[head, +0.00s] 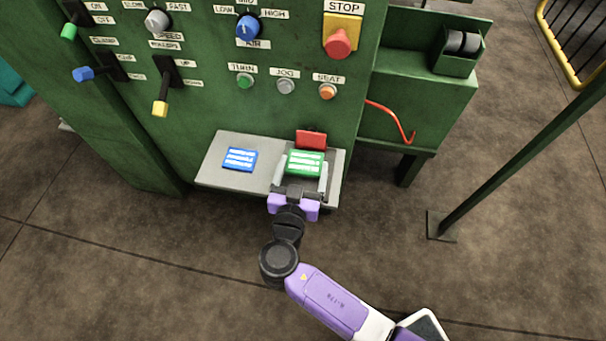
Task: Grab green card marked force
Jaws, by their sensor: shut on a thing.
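The green card (305,163) is on the right side of a small grey shelf at the foot of the green machine. It has white lines of print, too small to read here. My gripper (303,177) reaches over the shelf from the front, and its two light grey fingers are shut on the green card, one at each side. I cannot tell whether the card touches the shelf.
A blue card (240,159) lies on the left of the grey shelf (213,170). A red card (311,140) is just behind the green one. The machine's panel (215,95), with levers and buttons, rises behind. A green post (520,155) stands at right.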

